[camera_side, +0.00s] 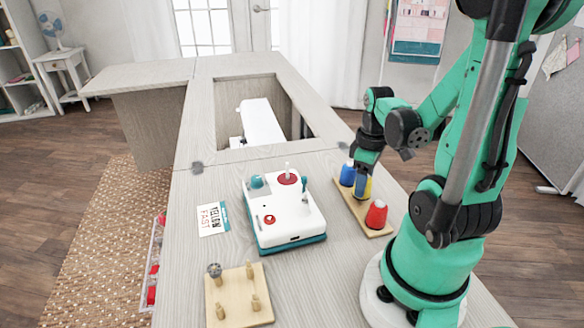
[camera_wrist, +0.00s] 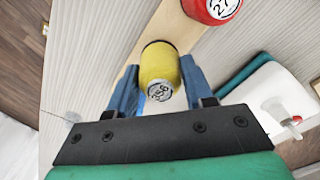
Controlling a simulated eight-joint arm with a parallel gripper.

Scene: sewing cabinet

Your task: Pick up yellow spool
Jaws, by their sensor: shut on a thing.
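The yellow spool (camera_wrist: 159,72) sits between the two blue fingers of my gripper (camera_wrist: 160,88) in the wrist view, with a number label on its end. My gripper is shut on it. In the side view, my gripper (camera_side: 366,172) points down over the wooden rack, and part of the yellow spool (camera_side: 364,188) shows below the fingers. The spool is at the rack, between the blue spool (camera_side: 347,174) and the red spool (camera_side: 376,214). I cannot tell whether its base is clear of the rack.
The wooden rack (camera_side: 357,209) stands at the table's right side. The white and teal machine (camera_side: 285,213) is left of it. A pegged wooden board (camera_side: 238,292) and a printed card (camera_side: 212,219) lie further left. A recess with a white machine (camera_side: 262,122) is behind.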

